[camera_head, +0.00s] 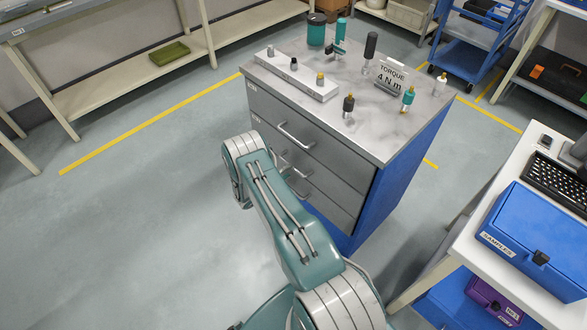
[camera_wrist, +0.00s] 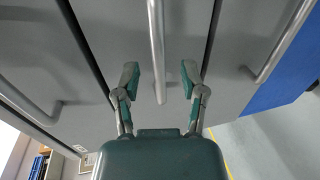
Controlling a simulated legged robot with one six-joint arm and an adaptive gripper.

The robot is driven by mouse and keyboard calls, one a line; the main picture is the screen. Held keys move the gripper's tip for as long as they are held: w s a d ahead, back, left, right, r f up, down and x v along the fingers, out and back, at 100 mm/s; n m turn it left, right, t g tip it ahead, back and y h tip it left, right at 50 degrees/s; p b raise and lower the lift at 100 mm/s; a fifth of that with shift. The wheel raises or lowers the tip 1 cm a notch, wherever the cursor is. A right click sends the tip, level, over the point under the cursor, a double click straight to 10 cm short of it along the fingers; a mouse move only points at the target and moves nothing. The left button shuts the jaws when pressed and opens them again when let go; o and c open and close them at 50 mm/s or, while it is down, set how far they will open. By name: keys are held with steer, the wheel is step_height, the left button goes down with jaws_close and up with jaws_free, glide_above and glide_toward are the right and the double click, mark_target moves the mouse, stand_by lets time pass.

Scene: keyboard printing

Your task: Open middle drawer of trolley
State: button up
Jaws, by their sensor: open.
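The trolley (camera_head: 378,175) is a grey and blue cabinet with a marbled top. Its grey front has stacked drawers with bar handles, and they look shut. The top drawer handle (camera_head: 296,138) shows clearly; the lower ones are partly hidden by my arm. In the wrist view, the middle drawer handle (camera_wrist: 156,45) runs from the top edge down between my fingers, with a gap on each side. My gripper (camera_wrist: 158,80) is open, its fingertips on either side of the handle's end. Other handles show at left (camera_wrist: 35,112) and right (camera_wrist: 282,45). My gripper is hidden in the head view.
A white table (camera_head: 462,245) with a blue case (camera_head: 530,240) is at the right. Floor left of the trolley (camera_head: 120,220) is clear.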

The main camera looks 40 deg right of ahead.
mark_target(293, 169)
steer(key=shift+x, duration=1.85)
steer(key=shift+c, duration=0.4)
jaws_close()
steer(key=shift+a, duration=0.15)
steer(key=f+v, duration=0.3)
steer(key=v, duration=1.2)
steer(key=a+f+v, duration=0.1)
steer(key=f+v, duration=0.2)
steer(key=v, duration=1.1)
steer(key=shift+a, duration=0.5)
steer(key=shift+s, duration=0.1)
